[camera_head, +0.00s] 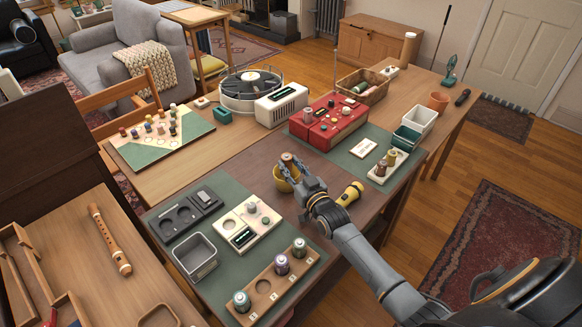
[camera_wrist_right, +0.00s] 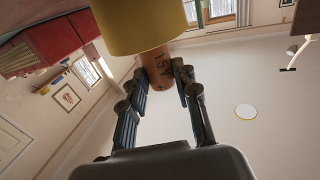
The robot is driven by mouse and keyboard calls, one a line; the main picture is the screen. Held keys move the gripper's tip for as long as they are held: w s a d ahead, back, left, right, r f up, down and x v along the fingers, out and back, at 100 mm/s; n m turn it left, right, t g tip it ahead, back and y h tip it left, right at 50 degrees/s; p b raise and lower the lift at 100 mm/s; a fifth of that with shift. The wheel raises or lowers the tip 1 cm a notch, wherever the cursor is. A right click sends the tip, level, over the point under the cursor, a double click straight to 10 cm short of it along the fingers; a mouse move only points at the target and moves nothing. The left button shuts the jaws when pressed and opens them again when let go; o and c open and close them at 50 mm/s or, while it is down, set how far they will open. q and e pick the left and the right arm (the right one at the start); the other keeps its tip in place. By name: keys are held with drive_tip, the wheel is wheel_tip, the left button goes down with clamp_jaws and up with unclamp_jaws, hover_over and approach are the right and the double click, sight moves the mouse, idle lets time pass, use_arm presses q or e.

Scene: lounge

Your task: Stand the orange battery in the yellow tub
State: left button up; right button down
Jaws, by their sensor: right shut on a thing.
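My right gripper (camera_head: 291,167) is shut on the orange battery (camera_head: 288,157), which is roughly upright at the yellow tub (camera_head: 281,184). In the right wrist view, which is upside down, the fingers (camera_wrist_right: 162,92) grip the sides of the battery (camera_wrist_right: 159,66), and lettering shows on it. The wall of the yellow tub (camera_wrist_right: 140,24) hides the battery's lower end. I cannot tell whether that end touches the tub's floor. The gripper hides part of the tub in the head view. My left gripper is not in view.
A yellow flashlight (camera_head: 349,194) lies right of the tub, by my right arm. A wooden rack (camera_head: 262,309) with several batteries, a grey bin (camera_head: 195,257) and a cream device (camera_head: 246,226) stand in front. A red box (camera_head: 328,123) is behind. Brown tabletop left of the tub is clear.

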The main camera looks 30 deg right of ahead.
drive_tip(key=c, duration=1)
unclamp_jaws()
drive_tip(key=shift+s+a+f, duration=0.1)
drive_tip(key=shift+s+f, duration=0.05)
drive_tip(key=shift+f, duration=0.5)
drive_tip(key=shift+r+p, duration=0.3)
drive_tip(key=shift+p, duration=0.05)
drive_tip(key=shift+s+r, duration=0.15)
drive_tip(key=s, duration=1.1)
drive_tip(key=shift+s+d+r, duration=0.2)
drive_tip(key=shift+r, duration=0.2)
